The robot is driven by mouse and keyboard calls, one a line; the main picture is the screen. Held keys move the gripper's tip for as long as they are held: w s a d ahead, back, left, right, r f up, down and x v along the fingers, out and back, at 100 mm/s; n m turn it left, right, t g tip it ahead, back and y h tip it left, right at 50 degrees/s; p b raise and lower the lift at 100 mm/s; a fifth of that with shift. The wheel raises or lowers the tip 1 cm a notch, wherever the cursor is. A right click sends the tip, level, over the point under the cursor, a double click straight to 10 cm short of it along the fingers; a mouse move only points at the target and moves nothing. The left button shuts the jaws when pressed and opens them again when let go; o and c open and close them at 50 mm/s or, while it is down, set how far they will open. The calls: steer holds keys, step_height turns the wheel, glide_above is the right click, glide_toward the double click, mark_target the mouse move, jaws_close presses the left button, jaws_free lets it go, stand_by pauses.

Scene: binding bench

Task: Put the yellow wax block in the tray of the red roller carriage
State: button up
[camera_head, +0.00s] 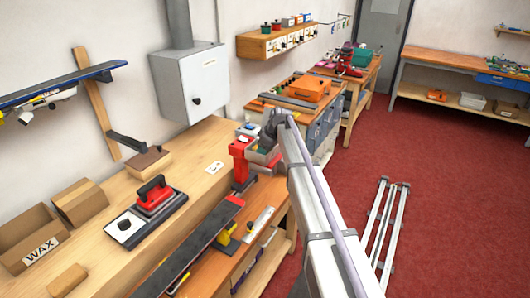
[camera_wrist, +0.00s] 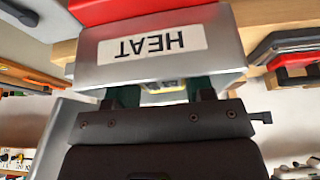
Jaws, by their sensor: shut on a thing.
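The yellow wax block (camera_wrist: 162,86) is between my gripper's two dark green fingers in the wrist view. Only a thin strip of it shows; the rest is hidden. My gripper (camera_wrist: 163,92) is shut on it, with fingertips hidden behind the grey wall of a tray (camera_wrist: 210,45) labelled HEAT. The label appears upside down. In the head view the red roller carriage (camera_head: 240,158) stands at the bench edge, with the grey tray (camera_head: 266,157) at its right, just under my gripper (camera_head: 262,146). I cannot tell whether the block touches the tray floor.
A long dark ski (camera_head: 198,247) lies along the front. Metal rails (camera_head: 385,225) lie on the red floor at right.

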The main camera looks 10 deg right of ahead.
steer(key=shift+f, duration=0.25)
steer(key=o, duration=0.9)
steer(key=shift+o, duration=0.2)
steer(key=shift+r, duration=0.1)
